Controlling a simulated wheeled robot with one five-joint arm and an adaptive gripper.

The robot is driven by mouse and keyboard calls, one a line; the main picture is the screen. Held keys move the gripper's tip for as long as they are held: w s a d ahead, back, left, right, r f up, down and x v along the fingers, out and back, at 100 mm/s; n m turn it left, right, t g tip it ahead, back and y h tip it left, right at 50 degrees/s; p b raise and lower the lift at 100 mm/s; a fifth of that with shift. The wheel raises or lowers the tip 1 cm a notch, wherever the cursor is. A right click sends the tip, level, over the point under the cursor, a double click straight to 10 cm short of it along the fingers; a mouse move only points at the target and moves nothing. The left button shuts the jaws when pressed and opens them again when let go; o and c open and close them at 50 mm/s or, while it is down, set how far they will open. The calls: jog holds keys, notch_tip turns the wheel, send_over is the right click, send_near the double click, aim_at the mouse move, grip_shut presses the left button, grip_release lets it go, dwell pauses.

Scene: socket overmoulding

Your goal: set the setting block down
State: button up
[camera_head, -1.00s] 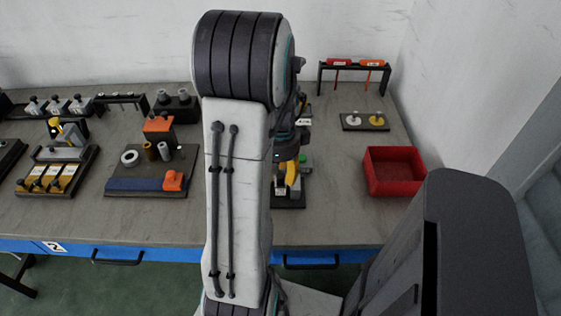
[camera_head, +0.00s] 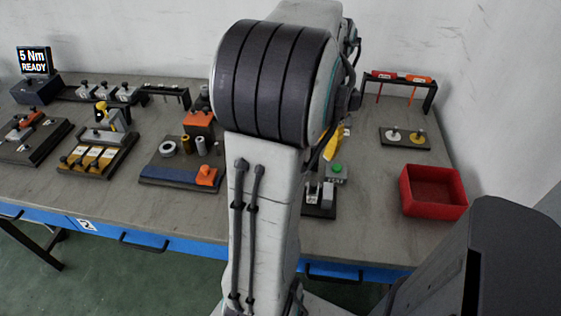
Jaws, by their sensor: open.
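My gripper (camera_head: 334,146) shows only in part, as a yellow piece and dark parts right of my arm. My arm hides most of it, and its fingertips are not clear. It is open, raised above a small dark fixture (camera_head: 319,212). Small grey metal blocks (camera_head: 327,193) stand upright on this fixture, apart from the gripper. One of them may be the setting block, but I cannot tell for certain. A grey box with a green button (camera_head: 337,169) is just behind them. My arm covers the fixture's left side.
A red bin (camera_head: 434,211) stands to the right. A parts tray with a blue strip (camera_head: 170,178) and a yellow-fronted fixture (camera_head: 90,160) are left. A display (camera_head: 34,61) reads "5 Nm READY".

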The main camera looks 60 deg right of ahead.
jog(key=shift+w+r, duration=0.1)
jog(key=shift+r, duration=0.05)
jog(key=w+a+n+t+h, duration=0.1)
jog(key=w+a+n, duration=1.3)
jog(key=a+n, duration=0.15)
jog(key=s+a+f+n+t+y, duration=0.1)
jog(key=a+f+n+t, duration=0.1)
jog(key=a+n, duration=1.5)
jog(key=shift+n, duration=1.05)
jog(key=shift+r, duration=0.1)
